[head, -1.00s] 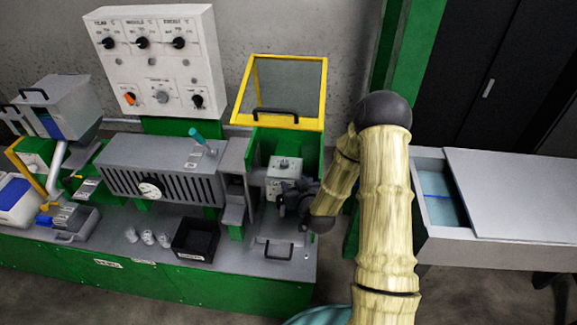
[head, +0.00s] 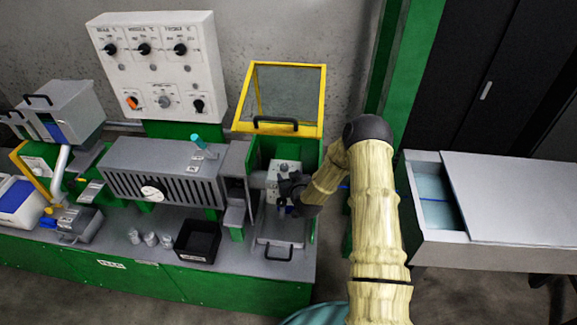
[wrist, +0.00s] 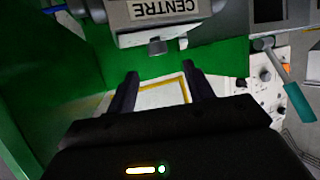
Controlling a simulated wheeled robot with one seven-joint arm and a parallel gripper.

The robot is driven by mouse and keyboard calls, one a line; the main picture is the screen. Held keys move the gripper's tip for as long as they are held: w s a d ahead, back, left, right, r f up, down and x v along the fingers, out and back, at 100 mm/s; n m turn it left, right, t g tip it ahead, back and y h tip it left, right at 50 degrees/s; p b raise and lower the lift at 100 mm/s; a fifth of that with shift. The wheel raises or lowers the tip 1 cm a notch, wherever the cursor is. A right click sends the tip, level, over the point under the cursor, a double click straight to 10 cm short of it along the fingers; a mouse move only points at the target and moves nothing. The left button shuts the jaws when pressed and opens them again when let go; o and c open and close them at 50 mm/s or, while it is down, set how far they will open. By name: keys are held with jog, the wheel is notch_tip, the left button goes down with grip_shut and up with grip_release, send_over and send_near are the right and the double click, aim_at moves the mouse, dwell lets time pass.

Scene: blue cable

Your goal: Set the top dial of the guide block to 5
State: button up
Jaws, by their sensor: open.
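The guide block (head: 284,167) is a small light-grey block in the green bay under the raised yellow-framed cover. Small dark dial marks show on its top, but the dial's setting is too small to read. In the wrist view a grey block part with an upside-down "CENTRE" label (wrist: 166,9) is at the top, with a short grey knob (wrist: 157,47) below the label. My gripper (wrist: 160,73) is open and empty, its two dark fingers apart and short of the knob. In the head view my gripper (head: 288,194) is close in front of the block and partly hides it.
The yellow-framed cover (head: 284,92) stands open above the bay. A handled grey plate (head: 278,249) lies in front. Green walls flank the bay closely.

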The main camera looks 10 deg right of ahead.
aim_at(285, 167)
jog(key=shift+d+p+x, duration=0.15)
jog(key=shift+p+x, duration=0.4)
jog(key=shift+x, duration=1.35)
jog(key=shift+d+p+x, duration=0.15)
jog(key=shift+p+x, duration=0.4)
jog(key=shift+x, duration=1.35)
jog(key=shift+a, duration=0.1)
